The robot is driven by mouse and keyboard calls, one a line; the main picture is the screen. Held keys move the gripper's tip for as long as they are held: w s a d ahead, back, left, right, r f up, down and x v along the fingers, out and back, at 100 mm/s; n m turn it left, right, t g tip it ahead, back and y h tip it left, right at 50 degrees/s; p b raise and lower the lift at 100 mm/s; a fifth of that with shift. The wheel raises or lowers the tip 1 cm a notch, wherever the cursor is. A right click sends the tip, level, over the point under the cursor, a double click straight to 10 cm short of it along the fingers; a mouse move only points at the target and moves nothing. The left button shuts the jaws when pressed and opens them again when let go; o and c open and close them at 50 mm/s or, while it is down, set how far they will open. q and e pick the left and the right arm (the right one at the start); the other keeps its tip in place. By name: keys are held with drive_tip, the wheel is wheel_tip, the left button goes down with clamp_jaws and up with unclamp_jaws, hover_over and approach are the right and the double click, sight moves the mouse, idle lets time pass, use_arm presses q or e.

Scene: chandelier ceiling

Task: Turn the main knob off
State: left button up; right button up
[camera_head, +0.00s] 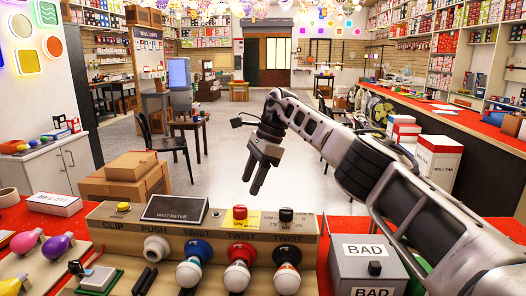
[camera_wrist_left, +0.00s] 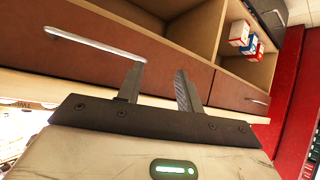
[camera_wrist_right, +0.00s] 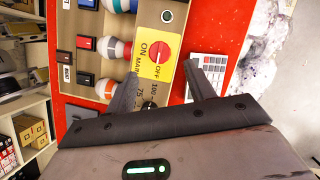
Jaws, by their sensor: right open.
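The main knob (camera_head: 239,212) is a red knob on a yellow plate on the sloping panel of the bulb tester (camera_head: 140,225). In the right wrist view the red knob (camera_wrist_right: 159,52) sits between the printed words ON and OFF, with MAIN beside it. I cannot tell which word it points to. My right gripper (camera_head: 253,188) is open and empty, pointing down above and behind the panel, apart from the knob. The right wrist view shows its parted fingers (camera_wrist_right: 165,78). My left gripper (camera_wrist_left: 160,74) is open and empty before wooden drawers, and out of the head view.
A black knob (camera_head: 286,214) sits just right of the main knob. A grey BAD box (camera_head: 366,262) is at the right, and cardboard boxes (camera_head: 125,180) are behind at the left.

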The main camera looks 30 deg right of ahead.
use_arm(q)
drive_tip(key=r+p, duration=0.1)
drive_tip(key=p, duration=0.1)
drive_tip(key=a+p, duration=0.1)
drive_tip(key=p, duration=0.1)
drive_tip(key=shift+s+r+y, duration=0.3)
drive_tip(key=shift+r, duration=0.05)
use_arm(e)
drive_tip(key=w+v, duration=0.1)
drive_tip(key=v, duration=0.7)
drive_tip(key=shift+s+r, duration=0.35)
drive_tip(key=shift+s, duration=0.2)
use_arm(q)
drive_tip(key=shift+w+d, duration=0.1)
drive_tip(key=shift+w, duration=0.1)
drive_tip(key=shift+r, duration=0.1)
